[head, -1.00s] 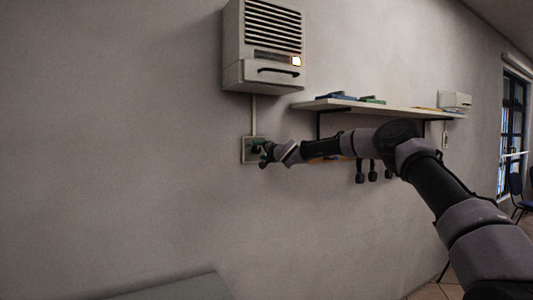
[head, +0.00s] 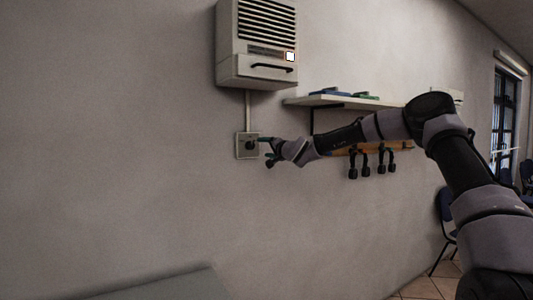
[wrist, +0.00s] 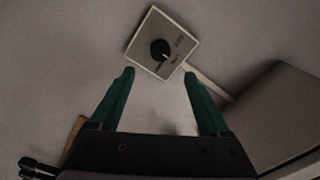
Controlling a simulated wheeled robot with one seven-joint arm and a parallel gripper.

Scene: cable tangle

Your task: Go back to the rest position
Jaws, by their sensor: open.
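My gripper (head: 267,150) is open and empty, just right of a wall control plate (head: 240,152) in the head view. In the wrist view its two green fingers (wrist: 159,75) are spread apart. The plate shows there beyond the fingertips (wrist: 145,39), with a black round knob (wrist: 160,49) at its middle. Nothing lies between the fingers. The fingers look clear of the knob.
A wall heater unit (head: 257,75) with a lit white square hangs above the plate, joined by a conduit (head: 248,104). A shelf (head: 300,101) and a rail with several dark hooks (head: 365,162) are behind my arm. A chair (head: 447,220) stands at right.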

